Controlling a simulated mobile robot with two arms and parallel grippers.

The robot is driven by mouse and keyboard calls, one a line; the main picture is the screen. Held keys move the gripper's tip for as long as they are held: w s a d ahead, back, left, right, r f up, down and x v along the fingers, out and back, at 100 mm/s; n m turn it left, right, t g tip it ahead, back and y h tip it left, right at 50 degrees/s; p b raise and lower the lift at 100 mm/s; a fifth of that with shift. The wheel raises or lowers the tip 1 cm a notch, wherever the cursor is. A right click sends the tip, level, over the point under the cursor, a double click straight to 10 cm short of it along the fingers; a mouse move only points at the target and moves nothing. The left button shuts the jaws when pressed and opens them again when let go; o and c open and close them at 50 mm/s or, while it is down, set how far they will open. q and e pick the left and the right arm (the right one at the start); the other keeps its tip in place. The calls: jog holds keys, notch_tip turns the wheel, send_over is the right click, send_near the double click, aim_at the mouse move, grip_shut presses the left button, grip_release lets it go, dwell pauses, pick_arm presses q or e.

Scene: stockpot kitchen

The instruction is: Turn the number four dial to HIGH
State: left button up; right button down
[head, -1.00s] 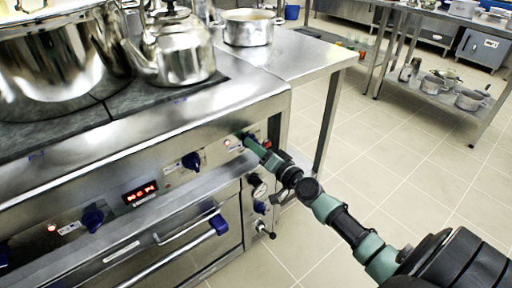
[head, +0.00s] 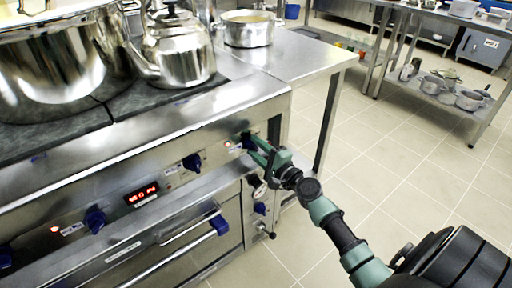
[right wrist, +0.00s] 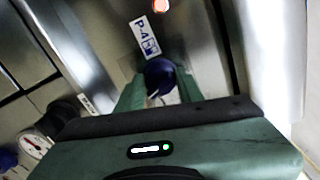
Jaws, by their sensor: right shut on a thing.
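The number four dial (right wrist: 160,76) is a blue knob next to a "P-4" label (right wrist: 146,38) in the right wrist view. In the head view the dial (head: 247,141) is the rightmost knob on the stove's front panel, partly hidden by my gripper. My right gripper (head: 258,151) has its green fingers on either side of the dial and is shut on it. In the right wrist view, the fingers (right wrist: 160,90) flank the knob. A lit orange indicator (right wrist: 160,5) sits beyond the label. My left gripper is out of view.
Other blue dials (head: 192,161) (head: 94,220) and a red display (head: 141,193) line the panel. A kettle (head: 178,55) and a large pot (head: 60,65) stand on the stove. The tiled floor at right is open.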

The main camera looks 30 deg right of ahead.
jog(key=shift+m, duration=0.6)
jog(key=m+p, duration=0.2)
jog(key=m, duration=0.3)
jog(key=shift+r, duration=0.1)
jog(key=m+p, duration=0.2)
jog(key=m, duration=0.3)
jog(key=shift+d+p, duration=0.1)
jog(key=shift+p, duration=0.2)
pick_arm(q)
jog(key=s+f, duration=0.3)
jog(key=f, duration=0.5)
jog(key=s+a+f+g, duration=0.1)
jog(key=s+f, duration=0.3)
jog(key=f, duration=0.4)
pick_arm(e)
jog(key=shift+m, duration=0.7)
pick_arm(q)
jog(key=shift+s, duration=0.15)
pick_arm(e)
jog(key=c, duration=0.9)
grip_release()
jog(key=shift+s, duration=0.1)
